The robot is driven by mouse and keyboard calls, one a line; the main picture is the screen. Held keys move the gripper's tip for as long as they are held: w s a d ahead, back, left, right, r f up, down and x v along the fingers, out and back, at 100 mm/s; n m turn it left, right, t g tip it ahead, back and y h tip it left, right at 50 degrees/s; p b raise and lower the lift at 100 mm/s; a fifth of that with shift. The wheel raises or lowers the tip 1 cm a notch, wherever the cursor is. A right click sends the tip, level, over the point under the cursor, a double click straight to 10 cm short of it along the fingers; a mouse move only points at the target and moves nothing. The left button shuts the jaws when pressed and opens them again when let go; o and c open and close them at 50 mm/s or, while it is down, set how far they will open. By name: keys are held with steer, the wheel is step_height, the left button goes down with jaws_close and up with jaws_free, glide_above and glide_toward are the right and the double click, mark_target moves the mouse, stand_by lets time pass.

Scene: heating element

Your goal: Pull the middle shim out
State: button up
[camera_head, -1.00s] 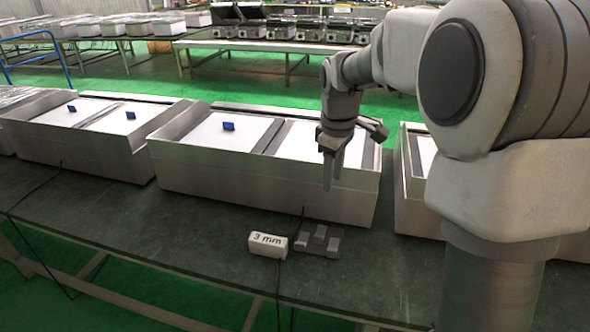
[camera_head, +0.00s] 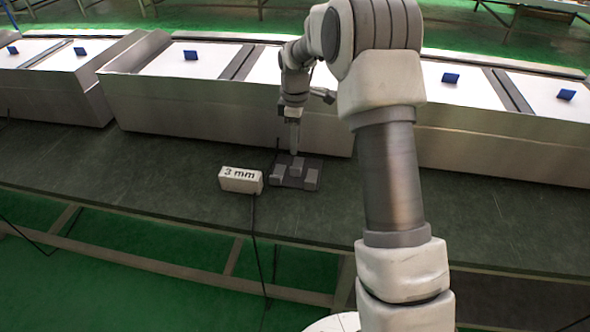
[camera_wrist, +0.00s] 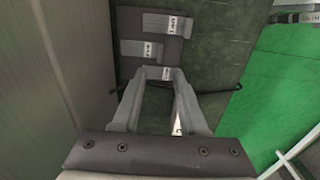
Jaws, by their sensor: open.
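A dark shim block (camera_head: 284,186) lies on the table, with three grey shims on it; the middle shim (camera_head: 297,165) sits farther back than the two beside it. In the wrist view the block (camera_wrist: 129,22) shows near the top, and its middle shim (camera_wrist: 142,50) is offset toward the left. My gripper (camera_head: 294,151) points down just above and behind the block in the head view. In the wrist view my gripper (camera_wrist: 161,74) is open, with its fingertips around or over the nearest labelled shim; I cannot tell if they touch it. Nothing is held.
A white box marked "3 mm" (camera_head: 240,180) stands left of the block. A thin dark cable (camera_head: 255,225) hangs over the front edge. A metal unit with white panels (camera_head: 200,110) stands close behind. The table front left (camera_head: 130,185) is clear.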

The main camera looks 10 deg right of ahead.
mark_target(295, 168)
step_height(295, 168, down, 10)
steer(key=b, duration=0.2)
steer(key=shift+b, duration=0.3)
jaws_close()
stand_by(1.2)
